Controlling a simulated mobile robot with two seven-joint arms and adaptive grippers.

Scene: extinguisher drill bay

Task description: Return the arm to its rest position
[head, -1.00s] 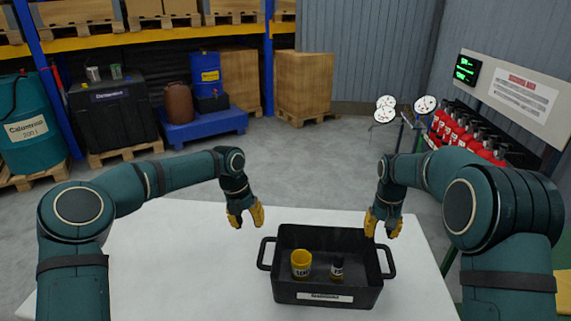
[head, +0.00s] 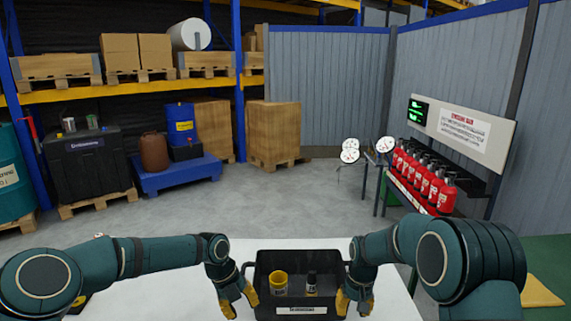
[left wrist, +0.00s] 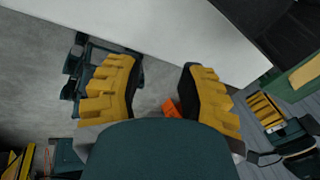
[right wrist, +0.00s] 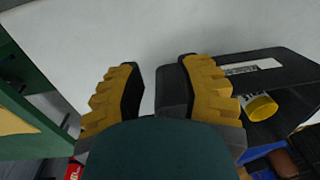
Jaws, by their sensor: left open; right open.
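My left gripper (head: 239,303) is open and empty beside the left side of a black two-handled crate. My right gripper (head: 355,303) is open and empty beside its right side. In the left wrist view, nothing is between the spread yellow fingers (left wrist: 160,78).
The white table (head: 170,296) is bare left of the crate. Red extinguishers (head: 430,185) stand on a rack at the right, below a sign board (head: 463,130). A blue pallet (head: 178,174) and cardboard boxes (head: 272,132) are at the back. The floor (head: 270,205) between is clear.

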